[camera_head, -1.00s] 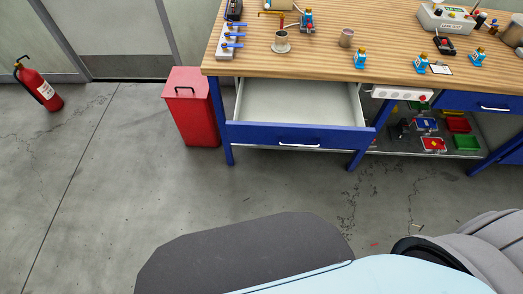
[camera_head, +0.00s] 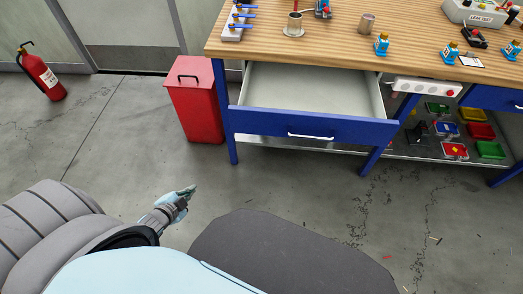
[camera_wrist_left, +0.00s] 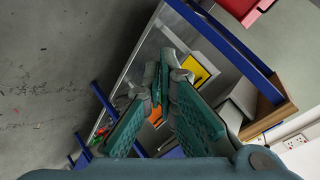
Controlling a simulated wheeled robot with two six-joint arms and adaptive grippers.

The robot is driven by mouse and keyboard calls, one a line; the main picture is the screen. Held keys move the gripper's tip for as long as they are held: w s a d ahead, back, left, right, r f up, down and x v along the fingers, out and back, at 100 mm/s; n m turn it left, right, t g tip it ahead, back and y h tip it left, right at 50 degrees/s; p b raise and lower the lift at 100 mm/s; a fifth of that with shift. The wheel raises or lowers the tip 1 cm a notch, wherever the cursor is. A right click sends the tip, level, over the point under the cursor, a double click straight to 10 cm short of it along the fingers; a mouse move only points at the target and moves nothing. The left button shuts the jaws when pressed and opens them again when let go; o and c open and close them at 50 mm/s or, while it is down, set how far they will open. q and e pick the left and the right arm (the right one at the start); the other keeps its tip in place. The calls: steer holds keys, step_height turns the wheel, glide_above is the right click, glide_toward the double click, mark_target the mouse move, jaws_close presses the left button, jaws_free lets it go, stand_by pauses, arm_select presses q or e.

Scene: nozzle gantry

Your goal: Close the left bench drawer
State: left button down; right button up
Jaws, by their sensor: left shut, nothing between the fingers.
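The left bench drawer is pulled open under the wooden bench top. Its blue front (camera_head: 310,127) with a white handle (camera_head: 311,136) stands out from the bench, and its pale inside (camera_head: 315,92) looks empty. My left gripper (camera_head: 187,191) is low at the left in the head view, in front of the red bin and apart from the drawer. In the left wrist view the gripper (camera_wrist_left: 163,80) is shut with nothing between its fingers. A blue bar (camera_wrist_left: 226,48) lies beyond it there; I cannot tell whether it is the drawer front. My right gripper is not in view.
A red bin (camera_head: 196,103) stands just left of the drawer. Several colored trays sit on the shelf (camera_head: 400,148) at the right. Cups and small blue fittings stand on the bench top (camera_head: 340,45). The floor (camera_head: 290,185) before the drawer is mostly clear.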

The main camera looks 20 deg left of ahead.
arm_select(q)
steer(key=w+d+r+m+t+h+b, duration=0.1)
steer(key=w+r+m+t+h+b, duration=0.15)
steer(key=w+m+t+b, duration=0.35)
steer(key=w+d+r+m+h+b, duration=0.45)
steer(key=d+r+m+h, duration=0.25)
steer(key=d+r+m, duration=0.3)
steer(key=shift+n, duration=0.7)
steer(key=x, duration=0.4)
steer(key=a+r+x, duration=0.1)
steer(key=x, duration=0.2)
steer(key=w+a+x, duration=0.1)
steer(key=x, duration=0.3)
steer(key=shift+w+d+r, duration=0.1)
steer(key=shift+w+r, duration=0.05)
steer(key=shift+w, duration=0.25)
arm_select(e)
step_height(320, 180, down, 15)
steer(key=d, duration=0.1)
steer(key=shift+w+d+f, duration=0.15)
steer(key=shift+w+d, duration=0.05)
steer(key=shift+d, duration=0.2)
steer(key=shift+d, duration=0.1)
